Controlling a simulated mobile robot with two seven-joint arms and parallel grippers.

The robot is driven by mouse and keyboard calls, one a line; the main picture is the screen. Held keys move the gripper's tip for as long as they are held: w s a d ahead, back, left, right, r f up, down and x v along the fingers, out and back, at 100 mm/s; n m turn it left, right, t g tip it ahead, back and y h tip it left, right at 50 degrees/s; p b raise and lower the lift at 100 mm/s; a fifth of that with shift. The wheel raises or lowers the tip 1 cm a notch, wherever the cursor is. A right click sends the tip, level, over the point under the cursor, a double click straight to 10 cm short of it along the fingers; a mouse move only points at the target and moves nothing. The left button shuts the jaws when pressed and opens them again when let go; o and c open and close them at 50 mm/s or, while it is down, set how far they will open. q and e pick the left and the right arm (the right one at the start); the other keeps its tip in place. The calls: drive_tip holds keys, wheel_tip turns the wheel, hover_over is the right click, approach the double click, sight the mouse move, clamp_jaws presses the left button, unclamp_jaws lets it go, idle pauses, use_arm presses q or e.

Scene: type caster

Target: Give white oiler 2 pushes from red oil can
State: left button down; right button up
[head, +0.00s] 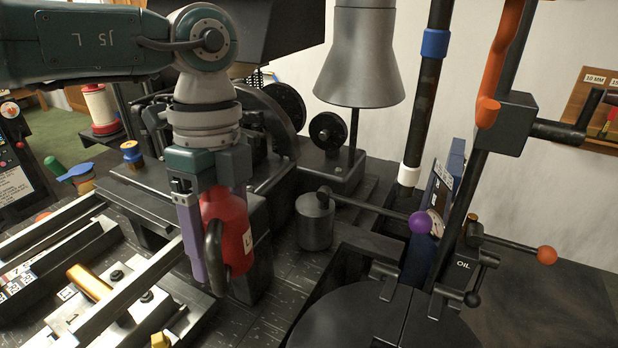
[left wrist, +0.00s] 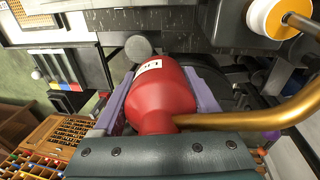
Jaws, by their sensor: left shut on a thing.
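The red oil can (head: 232,222) hangs in my left gripper (head: 222,258), clear of the machine bed as far as I can tell. It has a small white label and a dark curved handle in front. In the left wrist view, the red can (left wrist: 163,92) lies between the purple fingers of the left gripper (left wrist: 160,85), and its brass spout (left wrist: 245,120) points right. The head view does not show the spout. A white collar (head: 409,175) sits on the black pole; I cannot tell whether it is the white oiler. My right gripper is not in view.
A grey cylinder (head: 315,222) and a lever with a purple knob (head: 420,222) stand right of the can. A grey cone (head: 360,60) hangs above. A lever with an orange knob (head: 546,255) sticks out at right, near an OIL label. Metal rails fill the lower left.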

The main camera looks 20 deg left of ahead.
sight(214, 211)
use_arm(q)
drive_tip(key=shift+f+b, duration=0.5)
drive_tip(key=shift+f, duration=0.2)
drive_tip(key=shift+r+p, duration=1.15)
drive_tip(key=shift+p, duration=0.05)
drive_tip(key=shift+r, duration=0.1)
wheel_tip(214, 211, up, 5)
drive_tip(key=p, duration=0.5)
